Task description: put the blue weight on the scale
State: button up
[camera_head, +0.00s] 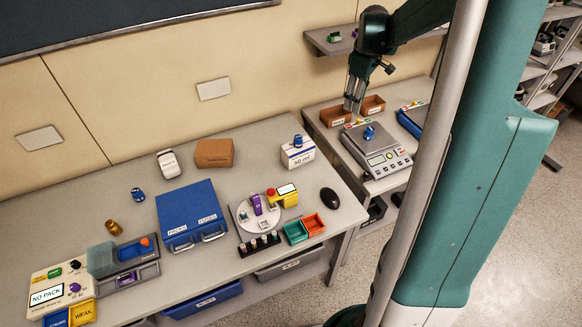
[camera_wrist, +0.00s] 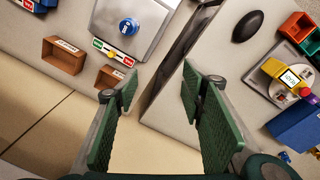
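The scale (camera_head: 383,157) stands on the right-hand table, with its front panel facing the lower right. A blue weight (camera_head: 369,133) sits on its metal pan; in the wrist view it appears as a round blue knobbed piece (camera_wrist: 128,26) on the pan (camera_wrist: 150,18). My gripper (camera_head: 352,106) is above the back of the right-hand table, close to the scale and the brown bins. In the wrist view my gripper (camera_wrist: 158,88) has its two green fingers wide apart with nothing between them.
Two brown bins (camera_head: 336,116) (camera_head: 373,105) stand behind the scale. Another blue piece (camera_head: 297,140) rests on a white box (camera_head: 298,155), and one (camera_head: 138,195) lies on the left table. A blue case (camera_head: 190,213) and black mouse (camera_head: 329,198) are also there. A gap separates the tables.

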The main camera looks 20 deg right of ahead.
jog(key=s+a+r+m+t, duration=0.1)
jog(key=s+a+r, duration=0.2)
jog(key=a, duration=0.4)
jog(key=s+a+r+m+t, duration=0.1)
jog(key=s+a+r, duration=0.25)
jog(key=a, duration=0.45)
jog(key=s+a+r+m+t, duration=0.1)
jog(key=s+a+r, duration=0.2)
jog(key=a, duration=0.4)
jog(key=s+a+f+m+t, duration=0.1)
jog(key=s+a+m+t, duration=0.2)
jog(key=s+a, duration=1.3)
jog(key=shift+s+a+f+y, duration=0.2)
jog(key=shift+a+f+y, duration=0.1)
jog(key=shift+a+f, duration=0.1)
